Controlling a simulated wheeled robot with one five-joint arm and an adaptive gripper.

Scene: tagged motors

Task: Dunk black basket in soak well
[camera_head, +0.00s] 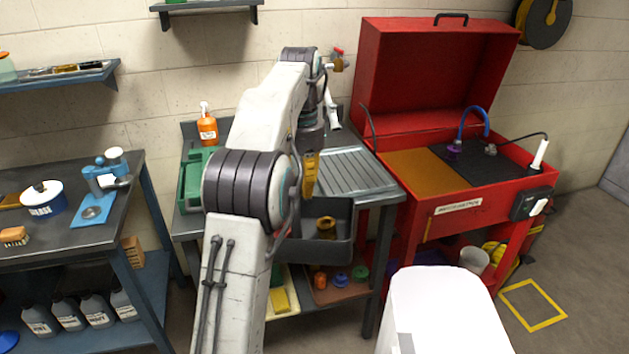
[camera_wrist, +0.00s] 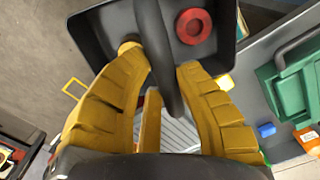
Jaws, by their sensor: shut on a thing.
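The black basket (camera_head: 341,251) hangs in front of the grey bench in the head view. A brass-coloured part (camera_head: 326,227) shows inside it. In the wrist view the basket (camera_wrist: 100,35) holds a red ring (camera_wrist: 194,26) and a brass-coloured part (camera_wrist: 130,46). My gripper (camera_head: 310,188), with yellow fingers, is above the basket; in the wrist view (camera_wrist: 160,62) its fingers are shut around the basket's dark handle (camera_wrist: 155,35). The red wash station (camera_head: 462,207) stands to the right, its lid up. Its left section has a flat amber surface (camera_head: 425,172), apparently the soak well.
A ribbed drain tray (camera_head: 350,172) lies on the bench between my arm and the wash station. A blue hose (camera_head: 472,118) and a black mat (camera_head: 478,158) are on the station's right. A white rounded object (camera_head: 438,312) stands in the right foreground.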

